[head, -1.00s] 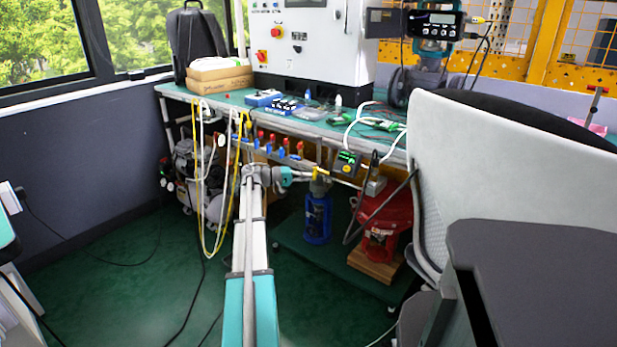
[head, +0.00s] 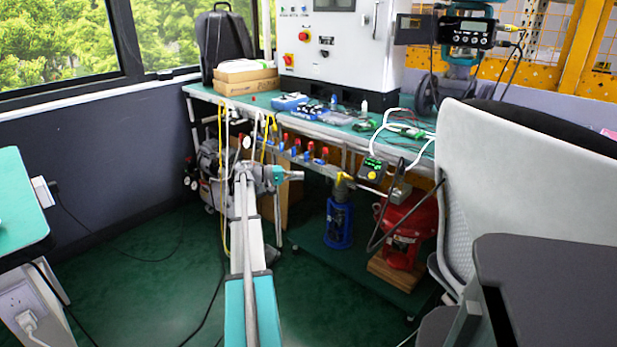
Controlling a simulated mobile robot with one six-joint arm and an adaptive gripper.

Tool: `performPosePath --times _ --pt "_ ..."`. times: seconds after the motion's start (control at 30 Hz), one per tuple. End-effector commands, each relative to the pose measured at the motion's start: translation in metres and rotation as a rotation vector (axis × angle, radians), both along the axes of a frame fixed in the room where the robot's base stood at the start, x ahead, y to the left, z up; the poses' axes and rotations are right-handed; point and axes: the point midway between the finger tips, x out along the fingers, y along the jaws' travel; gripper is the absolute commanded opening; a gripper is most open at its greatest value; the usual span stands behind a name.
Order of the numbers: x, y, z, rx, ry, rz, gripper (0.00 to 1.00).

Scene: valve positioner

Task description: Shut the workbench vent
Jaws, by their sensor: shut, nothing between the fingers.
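I cannot be sure which fitting is the workbench vent. A small yellow-handled valve (head: 342,181) sits below the bench's front edge, above the blue device. A row of valves with red handles (head: 310,148) and blue parts runs along the front rail to its left. My gripper (head: 299,175) is at the end of my arm, in front of the bench and below that row. It is shut and empty, pointing right, with a visible gap in the picture between its tip and the yellow handle. The exact angle of the yellow handle is too small to tell.
The green workbench (head: 240,102) carries boxes, tools and a white cabinet (head: 345,45). Hoses and cables hang at its left front. A blue device (head: 339,222) and a red one (head: 402,232) stand underneath. A chair back (head: 510,180) blocks the right. Floor left of my arm is fairly clear.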

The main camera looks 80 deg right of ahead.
Motion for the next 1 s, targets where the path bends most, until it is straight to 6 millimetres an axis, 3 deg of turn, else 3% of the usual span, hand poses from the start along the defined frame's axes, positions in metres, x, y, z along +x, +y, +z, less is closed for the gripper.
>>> performPosePath --times 0.2,0.53,0.77,1.0 --pt "0.014 0.004 0.001 0.000 0.000 0.000 0.00" --pt "0.016 0.005 0.001 0.000 0.000 0.001 0.00" --pt "0.009 0.014 0.002 -0.004 0.001 0.030 0.43" --pt "-0.015 0.048 0.005 -0.018 0.007 0.170 0.87"
